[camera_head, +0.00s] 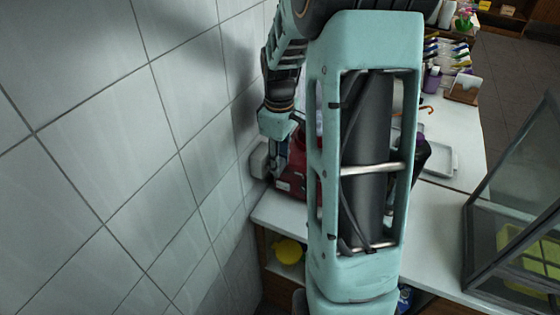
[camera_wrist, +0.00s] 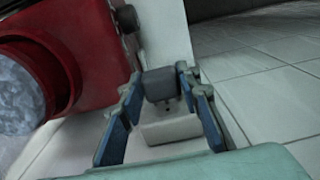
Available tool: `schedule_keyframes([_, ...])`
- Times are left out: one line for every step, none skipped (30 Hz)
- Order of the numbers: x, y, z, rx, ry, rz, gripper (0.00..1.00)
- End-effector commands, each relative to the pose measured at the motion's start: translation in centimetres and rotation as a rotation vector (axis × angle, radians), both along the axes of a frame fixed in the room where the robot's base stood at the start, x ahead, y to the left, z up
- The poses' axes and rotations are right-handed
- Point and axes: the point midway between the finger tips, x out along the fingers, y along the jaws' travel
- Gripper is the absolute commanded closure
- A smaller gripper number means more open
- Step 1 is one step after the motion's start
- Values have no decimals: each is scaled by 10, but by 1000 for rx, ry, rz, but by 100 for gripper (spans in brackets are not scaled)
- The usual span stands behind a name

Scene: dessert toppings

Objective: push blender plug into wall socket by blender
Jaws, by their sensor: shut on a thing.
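In the wrist view my gripper (camera_wrist: 160,82) has its two blue-padded fingers on either side of a small grey block, the blender plug (camera_wrist: 160,80), held near the fingertips. Small dark marks, perhaps its prongs, show at its lower edge. A pale box (camera_wrist: 172,130), which looks like the wall socket, shows between the fingers below the plug. Whether plug and box touch cannot be told. In the head view a pale box (camera_head: 258,161) is on the tiled wall beside my gripper. The red blender (camera_wrist: 95,45) is left of the fingers; it is partly hidden behind my arm in the head view (camera_head: 287,182).
The tiled wall (camera_head: 150,130) runs close along the left of my arm. The white counter (camera_head: 275,214) is below. A glass case (camera_head: 515,200) stands at right, and a grey tray (camera_head: 440,158) lies behind my arm. A yellow object (camera_head: 288,251) sits on a shelf under the counter.

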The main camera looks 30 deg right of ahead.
Motion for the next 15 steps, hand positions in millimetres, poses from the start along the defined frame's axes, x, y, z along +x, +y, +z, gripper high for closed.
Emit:
schedule_keyframes([0, 0, 0, 0, 0, 0, 96])
schedule_keyframes([0, 0, 0, 0, 0, 0, 96])
schedule_keyframes([0, 0, 0, 0, 0, 0, 96])
schedule_keyframes([0, 0, 0, 0, 0, 0, 96])
schedule_keyframes([0, 0, 0, 0, 0, 0, 96])
schedule_keyframes([0, 0, 0, 0, 0, 0, 96])
schedule_keyframes([1, 1, 0, 0, 0, 0, 96])
schedule_keyframes([1, 1, 0, 0, 0, 0, 96])
schedule_keyframes([2, 1, 0, 0, 0, 0, 96])
schedule_keyframes([2, 1, 0, 0, 0, 0, 96])
schedule_keyframes([2, 2, 0, 0, 0, 0, 96])
schedule_keyframes([3, 2, 0, 0, 0, 0, 96])
schedule_keyframes([4, 3, 0, 0, 0, 0, 96])
schedule_keyframes([4, 3, 0, 0, 0, 0, 96])
schedule_keyframes([4, 4, 0, 0, 0, 0, 96])
